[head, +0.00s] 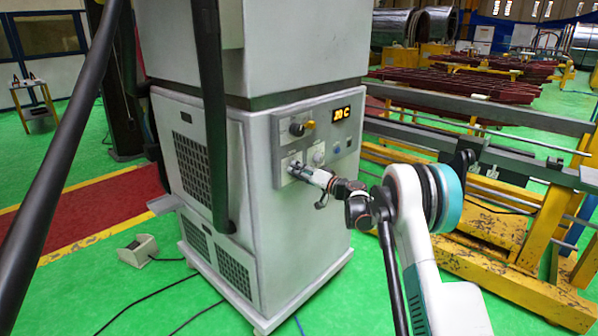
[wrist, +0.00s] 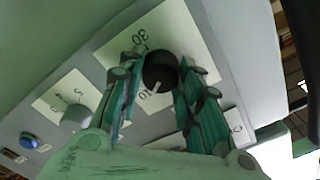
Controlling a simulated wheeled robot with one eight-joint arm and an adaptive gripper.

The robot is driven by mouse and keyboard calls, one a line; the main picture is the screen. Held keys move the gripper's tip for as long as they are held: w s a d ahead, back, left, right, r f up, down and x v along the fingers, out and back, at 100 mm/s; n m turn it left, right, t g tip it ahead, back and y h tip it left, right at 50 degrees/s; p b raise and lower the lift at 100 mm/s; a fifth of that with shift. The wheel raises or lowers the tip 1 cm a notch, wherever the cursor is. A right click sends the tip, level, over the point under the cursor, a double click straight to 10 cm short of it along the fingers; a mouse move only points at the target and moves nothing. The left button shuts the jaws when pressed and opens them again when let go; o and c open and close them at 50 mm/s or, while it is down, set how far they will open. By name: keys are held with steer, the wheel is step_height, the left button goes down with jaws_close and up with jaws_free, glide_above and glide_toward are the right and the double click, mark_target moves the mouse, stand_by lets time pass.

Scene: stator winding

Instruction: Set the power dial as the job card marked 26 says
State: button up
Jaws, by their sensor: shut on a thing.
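My gripper (head: 298,171) reaches the lower left of the grey cabinet's control panel in the head view. In the wrist view my gripper's green fingers (wrist: 158,84) are closed on a black round dial (wrist: 159,71) from both sides. The dial sits on a pale scale plate (wrist: 185,32) with "30" above left of it and what looks like "10" below. Its white pointer mark points down, slightly left, towards the "10". In the head view my gripper hides the dial. I cannot read the dial's name. No job card marked 26 can be made out.
A yellow-framed conveyor (head: 480,225) stands right. A pedal (head: 138,250) and cables lie on the green floor.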

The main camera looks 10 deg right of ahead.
steer(key=m, duration=0.8)
steer(key=m+p, duration=0.1)
steer(key=m, duration=1.5)
steer(key=shift+f, duration=0.3)
steer(key=o, duration=1)
steer(key=shift+o, duration=0.2)
steer(key=shift+s, duration=0.15)
